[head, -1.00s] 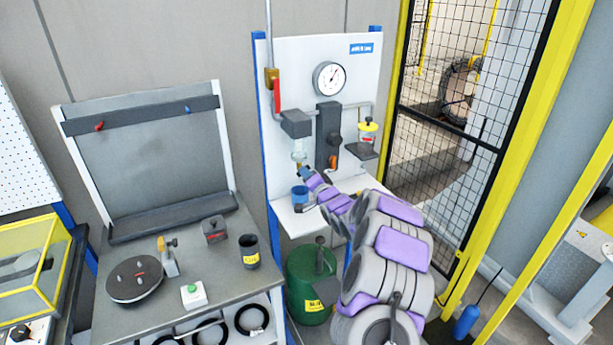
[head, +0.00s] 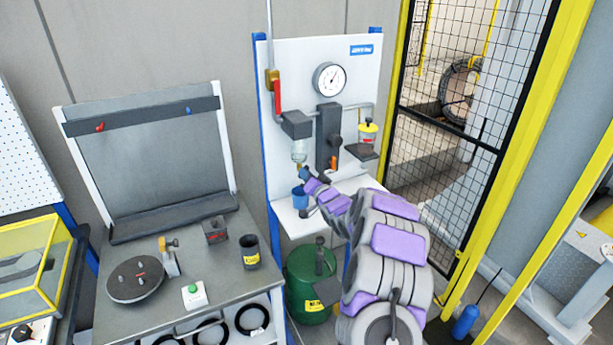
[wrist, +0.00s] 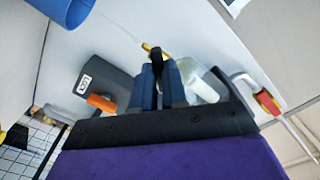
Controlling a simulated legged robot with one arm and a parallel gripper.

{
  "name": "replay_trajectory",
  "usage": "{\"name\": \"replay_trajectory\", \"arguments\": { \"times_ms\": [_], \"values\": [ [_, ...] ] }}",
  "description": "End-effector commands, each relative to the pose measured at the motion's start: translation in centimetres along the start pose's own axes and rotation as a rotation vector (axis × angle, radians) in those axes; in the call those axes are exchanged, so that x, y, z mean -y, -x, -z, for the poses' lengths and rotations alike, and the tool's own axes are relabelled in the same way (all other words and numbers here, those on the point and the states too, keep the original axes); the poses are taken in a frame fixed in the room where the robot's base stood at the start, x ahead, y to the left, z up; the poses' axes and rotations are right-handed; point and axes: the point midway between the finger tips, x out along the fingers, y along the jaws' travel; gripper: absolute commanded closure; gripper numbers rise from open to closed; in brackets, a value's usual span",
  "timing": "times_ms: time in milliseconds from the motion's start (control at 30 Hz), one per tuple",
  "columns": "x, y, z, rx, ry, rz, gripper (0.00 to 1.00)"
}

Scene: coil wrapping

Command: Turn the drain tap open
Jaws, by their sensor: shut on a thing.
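The clear filter bowl (head: 299,150) hangs under a grey block on the white panel, and also shows in the wrist view (wrist: 206,88). The drain tap (wrist: 150,48) is a small yellow part by the bowl's lower end. My gripper (wrist: 158,72) is shut on the tap; its dark fingers hide most of it. In the head view my gripper (head: 304,173) is just below the bowl, and the tap is hardly visible. A blue cup (head: 300,198) stands on the white shelf below, also in the wrist view (wrist: 66,8). A thin pale line runs between tap and cup; I cannot tell what it is.
A grey regulator (head: 328,135) with an orange part (wrist: 101,103) is close beside my gripper. A red-handled valve (head: 277,97) and a gauge (head: 329,79) are higher up. A green tank (head: 309,290) stands below the shelf (head: 285,222).

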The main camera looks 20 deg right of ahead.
Motion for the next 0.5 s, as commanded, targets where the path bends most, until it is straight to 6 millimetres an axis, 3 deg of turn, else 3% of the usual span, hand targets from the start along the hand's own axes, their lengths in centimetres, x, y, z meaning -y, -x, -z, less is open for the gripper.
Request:
{"name": "replay_trajectory", "arguments": {
  "times_ms": [500],
  "values": [
    [-0.54, 0.14, -0.51, 0.011, 0.465, -0.008, 1.00]
  ]
}}
